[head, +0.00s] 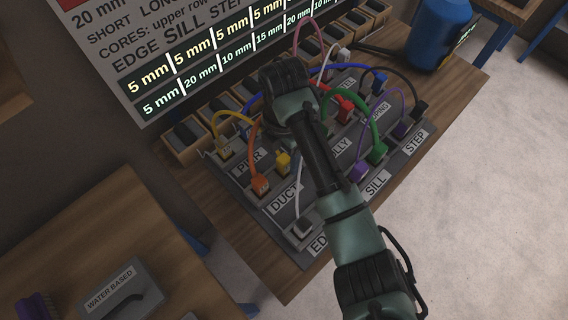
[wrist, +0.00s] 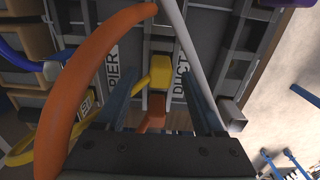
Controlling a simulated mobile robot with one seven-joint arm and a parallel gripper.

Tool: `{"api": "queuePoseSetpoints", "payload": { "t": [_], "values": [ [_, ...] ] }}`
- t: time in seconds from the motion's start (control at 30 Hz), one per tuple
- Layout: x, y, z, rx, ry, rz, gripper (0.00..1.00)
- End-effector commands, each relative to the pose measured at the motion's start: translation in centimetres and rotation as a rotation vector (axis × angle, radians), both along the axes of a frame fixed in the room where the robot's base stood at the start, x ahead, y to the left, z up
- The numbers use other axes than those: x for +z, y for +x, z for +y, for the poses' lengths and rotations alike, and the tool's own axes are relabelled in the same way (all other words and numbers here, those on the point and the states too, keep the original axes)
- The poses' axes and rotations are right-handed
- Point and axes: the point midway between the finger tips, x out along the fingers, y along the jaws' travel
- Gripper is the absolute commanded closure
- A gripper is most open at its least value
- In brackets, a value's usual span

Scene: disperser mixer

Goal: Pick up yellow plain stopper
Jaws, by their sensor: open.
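The yellow plain stopper (head: 283,163) is a small yellow block on the grey board, between the PIER and DUCT labels. In the wrist view the yellow block (wrist: 159,72) shows between the fingers of my gripper (wrist: 157,80). My gripper is open, with one finger on each side of the block in the picture. I cannot tell how far the fingertips are from it. In the head view my arm covers the fingers. A yellow cable (wrist: 110,92) runs up to or behind the block in the wrist view.
An orange plug (head: 259,184) with an orange cable (wrist: 85,80) is close by; the cable crosses near my gripper. A white cable (wrist: 185,40) passes on the other side. Several coloured cables arch over the board (head: 240,175). Wooden bins (head: 190,142) line its back.

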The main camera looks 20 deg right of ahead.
Motion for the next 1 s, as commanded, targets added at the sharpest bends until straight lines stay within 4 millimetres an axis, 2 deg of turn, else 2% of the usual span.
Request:
{"api": "queuePoseSetpoints", "payload": {
  "t": [0.2,0.5,0.87,0.9,1.0],
  "values": [
    [-2.9,-0.1,-0.1,0.0,0.001,0.001,0.3],
    [-3.3,-0.1,-0.1,0.0,-0.001,0.0,0.32],
    [-3.2,-0.1,-0.1,0.0,-0.001,-0.001,0.97],
    [-3.2,-0.1,-0.1,0.0,-0.001,-0.001,1.0],
    [-3.2,-0.1,-0.1,0.0,-0.001,-0.001,1.0]
  ]
}}
